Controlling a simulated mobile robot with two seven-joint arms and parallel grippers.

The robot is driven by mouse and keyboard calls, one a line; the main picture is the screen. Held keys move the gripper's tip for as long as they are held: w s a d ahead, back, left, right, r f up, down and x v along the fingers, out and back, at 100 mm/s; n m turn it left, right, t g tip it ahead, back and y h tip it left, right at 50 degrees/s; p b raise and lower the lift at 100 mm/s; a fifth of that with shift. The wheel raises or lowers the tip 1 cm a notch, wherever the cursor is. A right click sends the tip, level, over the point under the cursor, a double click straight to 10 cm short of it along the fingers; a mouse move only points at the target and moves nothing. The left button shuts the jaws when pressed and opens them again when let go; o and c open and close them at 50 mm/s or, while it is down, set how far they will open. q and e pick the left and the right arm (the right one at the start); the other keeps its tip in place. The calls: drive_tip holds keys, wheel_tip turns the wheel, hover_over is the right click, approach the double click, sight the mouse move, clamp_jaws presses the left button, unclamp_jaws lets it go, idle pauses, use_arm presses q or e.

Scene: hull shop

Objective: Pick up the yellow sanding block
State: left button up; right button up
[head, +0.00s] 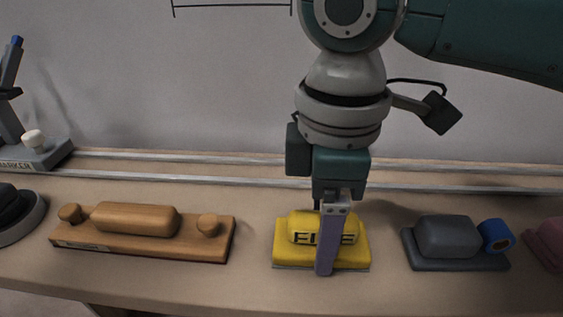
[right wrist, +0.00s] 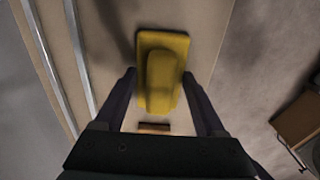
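The yellow sanding block (head: 283,252) lies on the bench in the head view, with a raised rounded grip and dark lettering partly hidden by a finger. My right gripper (head: 325,270) is above it, pointing down, with one finger in front of the block. In the right wrist view the yellow block (right wrist: 163,72) lies ahead, and the two fingers of my right gripper (right wrist: 160,85) stand apart on either side of its near end. No contact with the grip shows. My left gripper is not in view.
A wooden sanding board (head: 140,220) lies to the left on the bench (head: 255,292). A grey block (head: 447,238) and a blue roll (head: 497,236) lie to the right, with a pink item (head: 547,238) beyond. Rails (head: 230,182) run behind. A marker stand (head: 35,155) is far left.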

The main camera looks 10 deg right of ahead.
drive_tip(key=c, duration=0.9)
wheel_tip(320, 180, up, 20)
drive_tip(key=p, duration=0.9)
